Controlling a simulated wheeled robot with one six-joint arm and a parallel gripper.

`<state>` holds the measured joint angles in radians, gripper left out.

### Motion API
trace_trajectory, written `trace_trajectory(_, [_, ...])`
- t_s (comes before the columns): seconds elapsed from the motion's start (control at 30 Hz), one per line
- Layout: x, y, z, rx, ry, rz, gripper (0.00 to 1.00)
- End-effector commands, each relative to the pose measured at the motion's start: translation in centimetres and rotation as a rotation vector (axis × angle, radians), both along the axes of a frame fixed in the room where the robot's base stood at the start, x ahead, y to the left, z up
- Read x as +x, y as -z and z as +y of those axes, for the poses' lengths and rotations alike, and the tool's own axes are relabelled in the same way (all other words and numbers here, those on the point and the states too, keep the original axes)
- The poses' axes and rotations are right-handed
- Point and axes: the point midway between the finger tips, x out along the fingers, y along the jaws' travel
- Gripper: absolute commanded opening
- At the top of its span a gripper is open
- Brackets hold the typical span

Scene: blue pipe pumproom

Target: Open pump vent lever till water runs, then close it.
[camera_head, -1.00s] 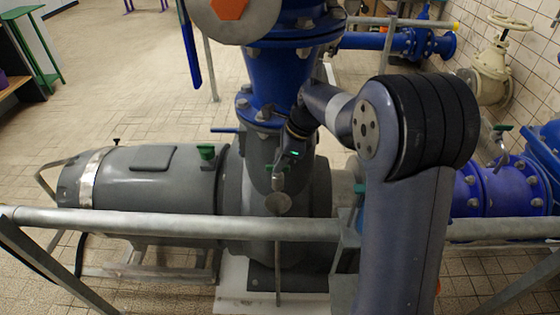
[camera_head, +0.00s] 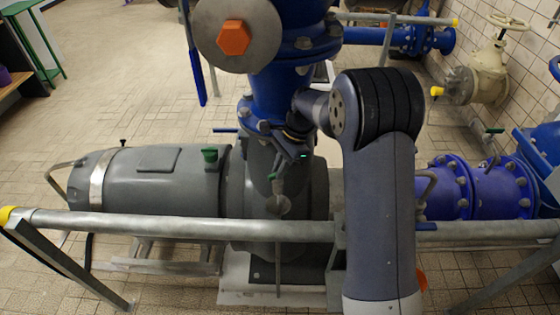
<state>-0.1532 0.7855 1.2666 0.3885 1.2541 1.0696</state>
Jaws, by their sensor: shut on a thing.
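The grey pump (camera_head: 160,180) lies behind the railing, with a grey casing (camera_head: 296,205) under a blue pipe. My gripper (camera_head: 277,180) is at the front of this casing, small and dark in the picture. It is shut on the pump vent lever, which is mostly hidden by the jaws; I cannot tell its angle. Just below are a small round funnel (camera_head: 280,204) and a thin drain pipe (camera_head: 278,262) running down. I can make out no running water there. My arm comes in from the right and covers part of the casing.
A grey railing (camera_head: 150,223) with a yellow end cap (camera_head: 7,214) crosses in front of the pump. A large flange with an orange hexagon (camera_head: 233,38) hangs above. Blue pipework (camera_head: 475,188) stands at right. Tiled floor (camera_head: 120,80) is open behind the pump.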

Motion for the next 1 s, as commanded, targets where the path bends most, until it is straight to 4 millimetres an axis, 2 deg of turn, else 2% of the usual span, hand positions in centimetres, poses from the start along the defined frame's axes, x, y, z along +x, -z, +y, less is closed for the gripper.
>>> trace_trajectory(0.33, [0.09, -0.13, 0.11, 0.0, -0.147, 0.0, 0.0])
trace_trajectory(0.87, [0.08, 0.0, 0.1, 0.0, -0.173, 0.0, 0.0])
trace_trajectory(0.9, [0.08, 0.0, 0.1, 0.0, -0.172, 0.0, 0.13])
trace_trajectory(1.0, [0.09, 0.01, 0.09, 0.0, -0.172, 0.0, 0.21])
